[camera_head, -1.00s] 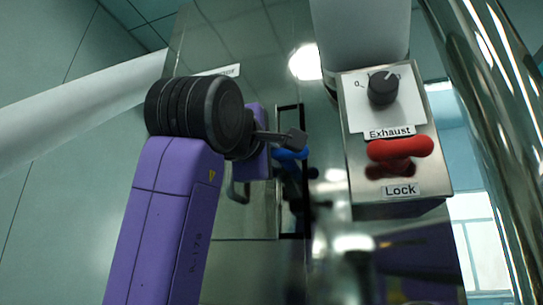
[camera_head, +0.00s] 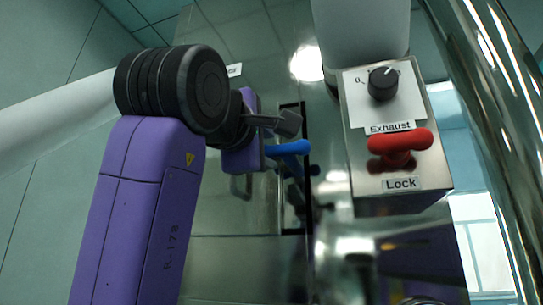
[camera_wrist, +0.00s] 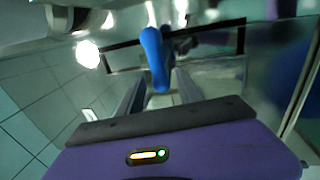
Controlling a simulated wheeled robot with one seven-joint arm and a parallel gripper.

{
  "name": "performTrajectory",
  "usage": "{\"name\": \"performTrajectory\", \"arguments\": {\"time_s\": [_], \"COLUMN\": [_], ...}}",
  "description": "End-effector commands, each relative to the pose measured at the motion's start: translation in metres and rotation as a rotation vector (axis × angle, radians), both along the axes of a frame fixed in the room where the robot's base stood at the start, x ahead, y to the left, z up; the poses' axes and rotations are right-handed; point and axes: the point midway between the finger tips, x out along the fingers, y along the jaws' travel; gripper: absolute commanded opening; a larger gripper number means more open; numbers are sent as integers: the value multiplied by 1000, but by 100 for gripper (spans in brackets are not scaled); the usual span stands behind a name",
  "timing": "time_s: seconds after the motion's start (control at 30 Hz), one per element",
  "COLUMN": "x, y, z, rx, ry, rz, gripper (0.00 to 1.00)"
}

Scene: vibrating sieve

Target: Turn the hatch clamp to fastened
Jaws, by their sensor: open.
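The hatch clamp has a blue handle (camera_head: 291,148) beside the black-framed window of the shiny metal hatch panel, in the head view. Its near end lies behind my gripper (camera_head: 288,124). In the wrist view the blue handle (camera_wrist: 154,58) points down toward me, its lower end between the two grey fingers of my open gripper (camera_wrist: 159,80). The fingers stand apart on either side of it, with gaps showing; I cannot tell how deep the handle sits between them.
Right of the hatch is a metal control box (camera_head: 352,150) with a black Exhaust knob (camera_head: 382,84) and a red Lock handle (camera_head: 399,140). A shiny vertical pipe (camera_head: 490,90) stands at the far right. A white pipe (camera_head: 70,110) crosses at the left.

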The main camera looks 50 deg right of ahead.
Motion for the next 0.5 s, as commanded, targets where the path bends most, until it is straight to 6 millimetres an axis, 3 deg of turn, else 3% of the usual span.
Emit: {"name": "performTrajectory", "arguments": {"time_s": [0.2,0.5], "x": [-10,-14], "y": [29,37], "z": [-7,-8], "rx": [-2,0], "ry": [-1,0], "rz": [2,0], "gripper": [42,42]}}
